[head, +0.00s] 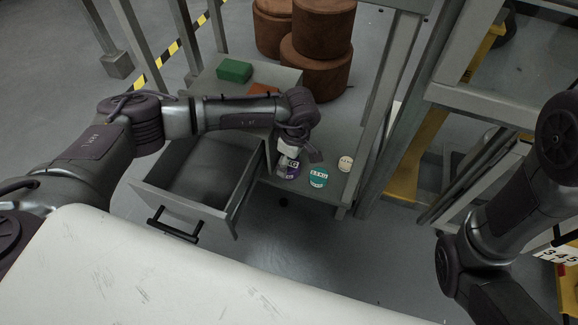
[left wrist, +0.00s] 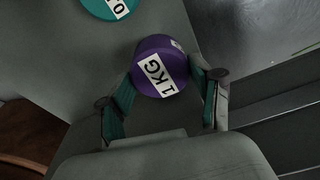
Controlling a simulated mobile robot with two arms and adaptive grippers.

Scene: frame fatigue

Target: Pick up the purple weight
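The purple weight (head: 291,173) stands on a low grey shelf, partly hidden by my left gripper (head: 290,155) just above it in the head view. In the left wrist view the purple weight (left wrist: 150,50) carries a white "1 KG" label. The teal-padded fingers of my left gripper (left wrist: 163,78) are spread, one on each side of its near part. They look open, with the weight between the tips; whether a pad touches it is hard to see. My right arm shows at the right of the head view, but its gripper is out of sight.
A teal weight (head: 318,177) and a cream weight (head: 345,163) stand right of the purple one. An open, empty-looking drawer (head: 237,208) is at the left. A green block (head: 234,70) and an orange block (head: 263,89) lie behind. A grey post (head: 385,100) rises at the right.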

